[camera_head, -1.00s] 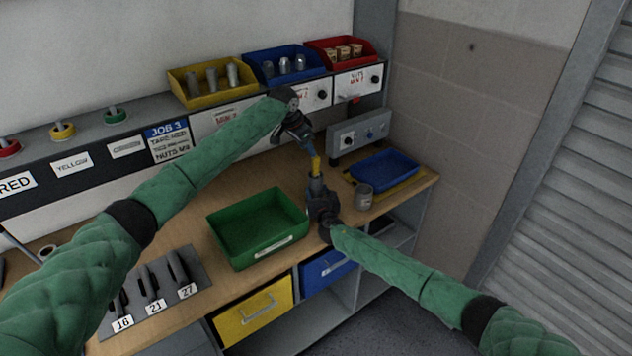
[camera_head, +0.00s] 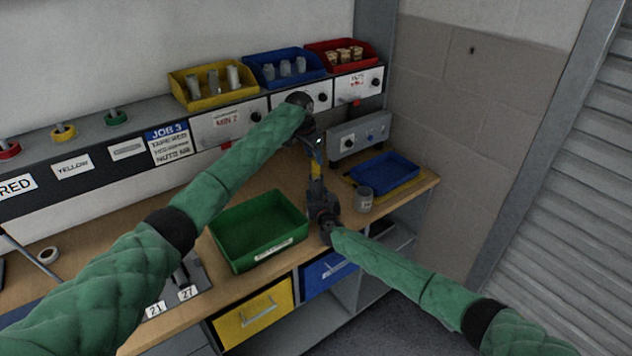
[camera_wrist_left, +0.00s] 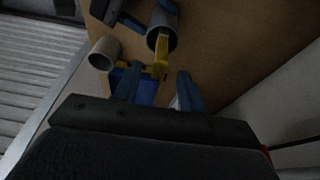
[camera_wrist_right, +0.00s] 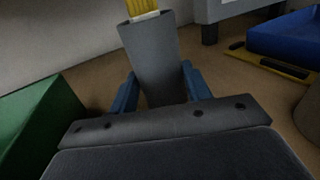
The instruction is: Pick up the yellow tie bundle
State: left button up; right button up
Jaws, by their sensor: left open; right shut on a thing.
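The yellow tie bundle (camera_head: 316,170) stands in a grey tube-like cup (camera_wrist_right: 150,55), and its yellow upper part sticks out of the top (camera_wrist_right: 141,12). My right gripper (camera_head: 322,203) is shut on the cup and holds it upright above the bench. My left gripper (camera_head: 316,152) is open just above the bundle, fingers pointing down. In the left wrist view, the bundle (camera_wrist_left: 161,50) rises from the cup (camera_wrist_left: 163,20) toward the space between the open fingers (camera_wrist_left: 159,88). I cannot tell whether the fingers touch it.
A green bin (camera_head: 262,256) stands left of the cup. A smaller grey cup (camera_head: 363,199) and a blue tray (camera_head: 385,169) on a yellow mat stand to the right. A grey control box (camera_head: 358,137) is behind. Yellow, blue and red bins line the shelf above.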

pick_arm(q)
send_over(316, 180)
jog(key=w, duration=0.1)
jog(key=shift+f, duration=2.55)
jog(key=shift+w+d, duration=0.2)
jog(key=shift+c, duration=0.2)
grip_shut()
